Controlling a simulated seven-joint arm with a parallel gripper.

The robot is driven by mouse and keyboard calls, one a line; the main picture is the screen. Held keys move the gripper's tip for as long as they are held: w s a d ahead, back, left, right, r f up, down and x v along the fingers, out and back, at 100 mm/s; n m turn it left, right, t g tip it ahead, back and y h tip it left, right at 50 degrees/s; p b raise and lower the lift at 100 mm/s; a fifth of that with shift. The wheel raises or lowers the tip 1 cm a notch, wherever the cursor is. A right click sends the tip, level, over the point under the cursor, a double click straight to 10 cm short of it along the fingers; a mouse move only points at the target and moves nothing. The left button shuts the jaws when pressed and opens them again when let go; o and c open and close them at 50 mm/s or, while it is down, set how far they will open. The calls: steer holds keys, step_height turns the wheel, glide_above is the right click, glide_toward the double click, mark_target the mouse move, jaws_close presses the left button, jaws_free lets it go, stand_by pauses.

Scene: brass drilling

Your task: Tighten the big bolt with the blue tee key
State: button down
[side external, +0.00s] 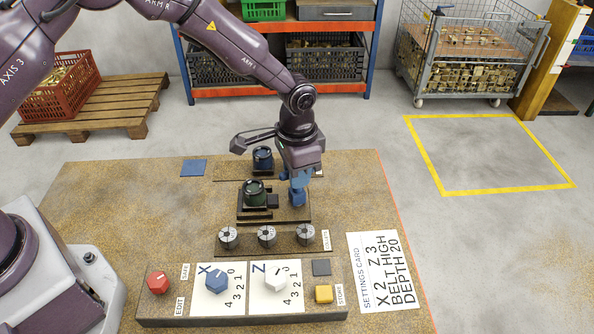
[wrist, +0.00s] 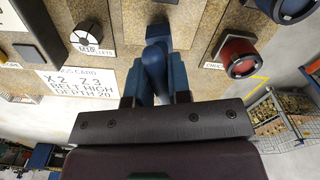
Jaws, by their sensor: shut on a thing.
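My gripper (side external: 299,180) points down over the right end of a dark plate (side external: 245,219), its blue fingers closed around a blue handle, which I take to be the blue tee key (side external: 297,197). In the wrist view the blue key (wrist: 154,68) lies between the two fingers (wrist: 155,85). Its lower end is hard to make out, and I cannot tell whether it meets a bolt. I cannot pick out the big bolt.
Three grey collets (side external: 267,234) stand in front. A red round piece (wrist: 238,55) shows in the wrist view. The control panel (side external: 165,313) with knobs and the settings card (side external: 385,270) lie nearer.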

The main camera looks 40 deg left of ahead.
steer(key=shift+n, duration=0.7)
steer(key=shift+r, duration=0.1)
steer(key=shift+r, duration=3.45)
